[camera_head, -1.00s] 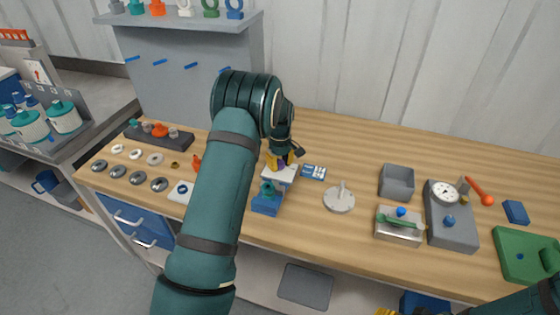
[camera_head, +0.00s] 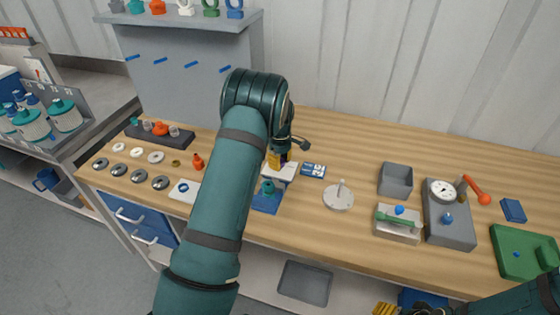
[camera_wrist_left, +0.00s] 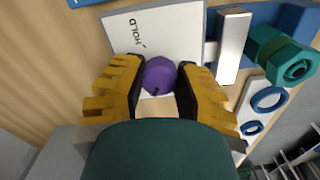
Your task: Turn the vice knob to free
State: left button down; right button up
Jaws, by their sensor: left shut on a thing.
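The vice (camera_head: 267,202) is blue, with a white plate (camera_wrist_left: 178,30) marked HOLD beside a short black tick. Its round purple knob (camera_wrist_left: 159,75) stands at this plate, with a small dark mark on its lower part. My left gripper (camera_wrist_left: 159,88) is shut on the knob, one yellow finger on each side. In the head view my left gripper (camera_head: 278,160) is over the plate, and the knob is mostly hidden. A teal hexagonal part (camera_wrist_left: 280,55) sits at the vice. My right gripper (camera_head: 385,309) shows only in part at the bottom edge; its opening is unclear.
A blue-and-white card (camera_head: 313,170) lies right of the vice. A white round stand (camera_head: 338,199), a grey bin (camera_head: 396,181) and a dial gauge block (camera_head: 450,220) stand farther right. Several rings lie at the left. The bench behind the stand is clear.

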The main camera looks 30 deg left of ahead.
aim_at(281, 161)
pick_arm(q)
jog(key=shift+s+d+f, duration=0.15)
jog(key=shift+d, duration=0.05)
jog(key=c, duration=0.6)
grip_release()
jog(key=shift+a, duration=0.1)
jog(key=shift+r, duration=0.4)
notch_tip(281, 161, up, 11)
jog(key=shift+r, duration=0.2)
